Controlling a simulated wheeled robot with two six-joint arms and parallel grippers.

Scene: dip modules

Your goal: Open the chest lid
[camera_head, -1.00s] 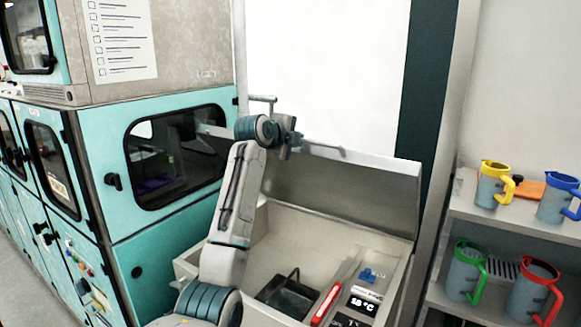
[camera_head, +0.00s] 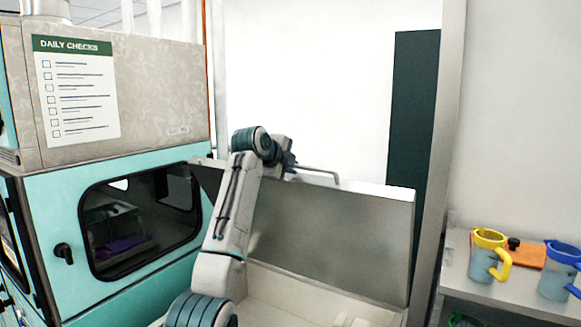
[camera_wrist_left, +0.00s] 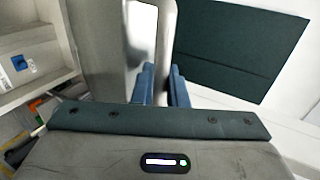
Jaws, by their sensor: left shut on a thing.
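The chest lid (camera_head: 330,240) is a grey metal panel, raised and standing nearly upright at the back of the pale chest (camera_head: 290,300). A bar handle (camera_head: 322,171) runs along its top edge. My left gripper (camera_head: 288,168) is at the left part of this handle and shut on it. In the left wrist view the blue fingertips (camera_wrist_left: 162,84) are close together at the handle, with the lid (camera_wrist_left: 90,35) beside them. The grip itself is partly hidden. My right gripper is in neither current view.
A teal cabinet (camera_head: 120,280) with a dark window stands close on the left. At right, a shelf (camera_head: 490,292) holds a yellow-rimmed jug (camera_head: 484,262) and a blue-rimmed jug (camera_head: 557,272). A white wall with a dark green panel (camera_head: 412,130) is behind the lid.

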